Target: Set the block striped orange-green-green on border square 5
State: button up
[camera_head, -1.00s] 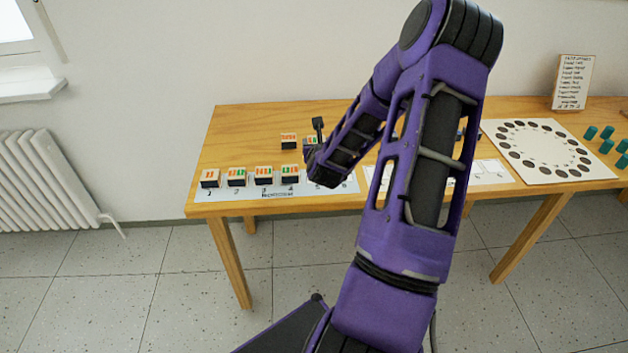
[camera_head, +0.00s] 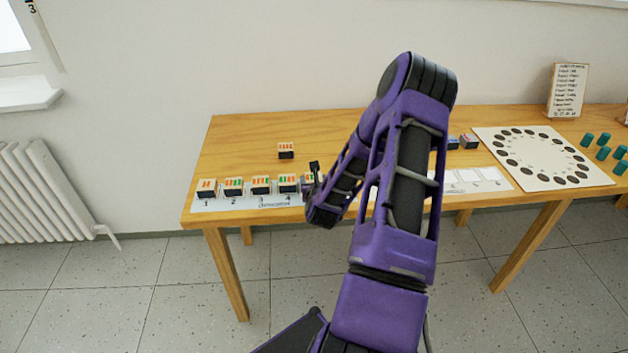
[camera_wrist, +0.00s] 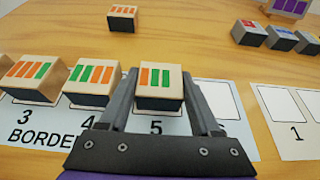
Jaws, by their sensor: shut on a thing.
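The block striped orange-green-green (camera_wrist: 156,78) is between the fingers of my gripper (camera_wrist: 155,90) in the wrist view. My gripper is shut on it. The block is at square 5 of the border strip (camera_wrist: 230,115), with the number 5 showing just in front of it. I cannot tell whether its underside touches the strip. In the head view my gripper (camera_head: 312,180) is at the strip, right of the block on square 4, and my arm hides most of the held block.
Striped blocks stand on squares 1 to 4, including the close neighbour on square 4 (camera_wrist: 92,80). Square 6 looks empty. Another striped block (camera_head: 286,151) stands behind the row. A second strip (camera_head: 480,180), coloured blocks (camera_head: 468,141) and a white board with dark circles (camera_head: 540,155) lie to the right.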

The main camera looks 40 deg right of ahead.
jog(key=shift+f, duration=0.2)
jog(key=o, duration=1.1)
jog(key=shift+r, duration=0.1)
jog(key=shift+r, duration=0.15)
jog(key=v, duration=1.2)
jog(key=shift+p, duration=0.3)
